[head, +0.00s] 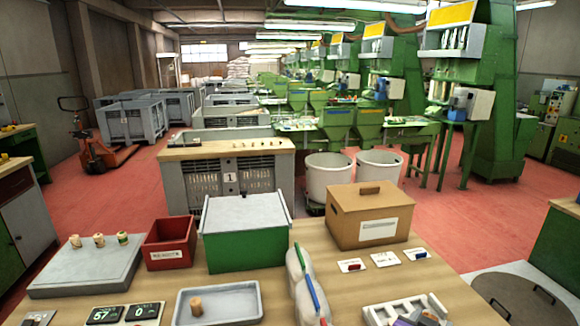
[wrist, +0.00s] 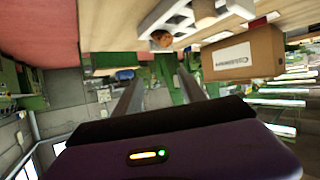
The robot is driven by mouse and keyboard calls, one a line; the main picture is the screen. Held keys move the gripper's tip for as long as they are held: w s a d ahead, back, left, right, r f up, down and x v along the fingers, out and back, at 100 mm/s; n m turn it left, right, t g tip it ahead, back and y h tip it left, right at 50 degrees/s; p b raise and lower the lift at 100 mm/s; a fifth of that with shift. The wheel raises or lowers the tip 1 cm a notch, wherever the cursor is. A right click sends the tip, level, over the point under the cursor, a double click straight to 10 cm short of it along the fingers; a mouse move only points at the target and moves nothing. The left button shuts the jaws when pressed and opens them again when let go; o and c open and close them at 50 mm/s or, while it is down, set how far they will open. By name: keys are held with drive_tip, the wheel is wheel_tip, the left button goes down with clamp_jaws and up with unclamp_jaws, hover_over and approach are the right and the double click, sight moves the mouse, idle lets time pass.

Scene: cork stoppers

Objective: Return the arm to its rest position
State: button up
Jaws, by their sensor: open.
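My gripper (wrist: 160,74) shows in the wrist view with its two fingers apart and nothing between them. That view is turned over, with the table along its top edge. A cork stopper (wrist: 161,40) shows there beside a white slotted holder (wrist: 180,22), beyond my fingertips. In the head view the white slotted holder (head: 380,314) is at the bottom right, cut off by the edge. A dark purplish shape there may be part of my arm; I cannot tell. One cork (head: 196,305) stands in a grey tray (head: 245,290).
A red bin (head: 168,245), a green box with a grey lid (head: 245,235) and a cardboard box (head: 370,215) stand along the table's back. Small cards (head: 385,259) lie at right.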

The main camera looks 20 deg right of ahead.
drive_tip(key=a+f+n+t+y, duration=0.2)
drive_tip(key=a+n+t+y, duration=0.55)
drive_tip(key=a, duration=0.65)
drive_tip(key=s+a+r+n+t+y, duration=0.1)
drive_tip(key=s+a, duration=0.5)
drive_tip(key=s, duration=0.7)
drive_tip(key=s+a+r+n+t+y, duration=0.1)
drive_tip(key=s+a+r+n+y, duration=0.1)
drive_tip(key=s+a, duration=0.5)
drive_tip(key=s+n+y, duration=0.1)
drive_tip(key=s+n, duration=0.1)
drive_tip(key=s, duration=0.4)
drive_tip(key=shift+a+r+y, duration=0.2)
drive_tip(key=shift+y, duration=0.15)
drive_tip(key=shift+o, duration=0.5)
